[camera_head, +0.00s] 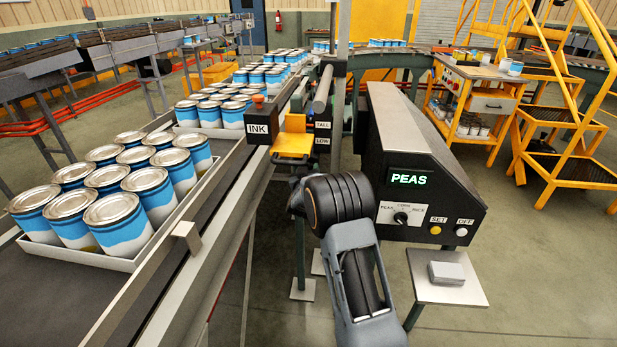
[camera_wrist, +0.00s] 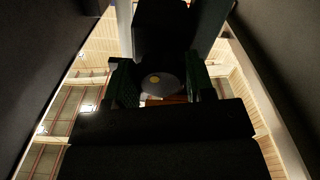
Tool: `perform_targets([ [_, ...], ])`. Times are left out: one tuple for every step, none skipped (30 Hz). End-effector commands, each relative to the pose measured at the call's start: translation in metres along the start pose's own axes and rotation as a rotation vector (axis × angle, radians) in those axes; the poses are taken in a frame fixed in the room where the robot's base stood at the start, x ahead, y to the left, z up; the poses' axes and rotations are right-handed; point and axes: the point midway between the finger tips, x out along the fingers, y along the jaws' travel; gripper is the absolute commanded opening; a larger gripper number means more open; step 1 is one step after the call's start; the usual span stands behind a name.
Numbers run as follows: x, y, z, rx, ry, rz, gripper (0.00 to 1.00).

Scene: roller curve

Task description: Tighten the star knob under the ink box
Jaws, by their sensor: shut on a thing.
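The ink box (camera_head: 264,112), a small dark box labelled INK with an orange-red cap on top, stands at the conveyor's right edge in the head view. A yellow bracket (camera_head: 293,143) is just to its right. My arm reaches up below and to the right of the box. In the wrist view, looking upward, my gripper (camera_wrist: 160,90) has its dark pads on both sides of a rounded grey piece, which appears to be the star knob (camera_wrist: 160,83). The picture is dark, so the knob's lobes and how tight it sits cannot be told. The head view hides the knob.
A tray of blue-and-white cans (camera_head: 133,262) sits on the conveyor at left, with more trays behind. A dark control console (camera_head: 425,180) showing PEAS stands close right of my arm. A small shelf (camera_head: 447,290) juts out at lower right. Floor beyond it is clear.

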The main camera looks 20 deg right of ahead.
Motion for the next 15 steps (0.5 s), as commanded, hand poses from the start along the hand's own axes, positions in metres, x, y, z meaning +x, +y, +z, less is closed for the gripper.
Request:
perform_targets([
  [-0.0002,-0.0024,0.0062,0.042,0.004,0.000,0.25],
  [-0.0002,-0.0027,0.0068,0.069,0.003,0.000,0.25],
  [-0.0002,-0.0028,0.0069,0.107,0.003,0.000,0.25],
  [-0.0002,-0.0027,0.0067,0.136,0.003,0.000,0.25],
  [-0.0002,-0.0029,0.0069,0.165,0.003,0.000,0.25],
  [-0.0002,-0.0031,0.0070,0.203,0.003,0.000,0.25],
  [-0.0003,-0.0031,0.0066,0.231,0.003,0.000,0.25],
  [-0.0003,-0.0032,0.0065,0.260,0.004,0.000,0.25],
  [-0.0003,-0.0034,0.0068,0.299,0.003,-0.001,0.25],
  [-0.0003,-0.0034,0.0066,0.327,0.002,-0.001,0.25],
  [-0.0004,-0.0034,0.0064,0.356,0.002,0.000,0.25],
  [-0.0004,-0.0036,0.0065,0.393,0.002,0.000,0.25],
  [-0.0004,-0.0038,0.0067,0.422,0.001,-0.001,0.25],
  [-0.0005,-0.0039,0.0066,0.450,0.001,-0.001,0.25],
  [-0.0005,-0.0038,0.0063,0.489,0.001,-0.001,0.25],
])
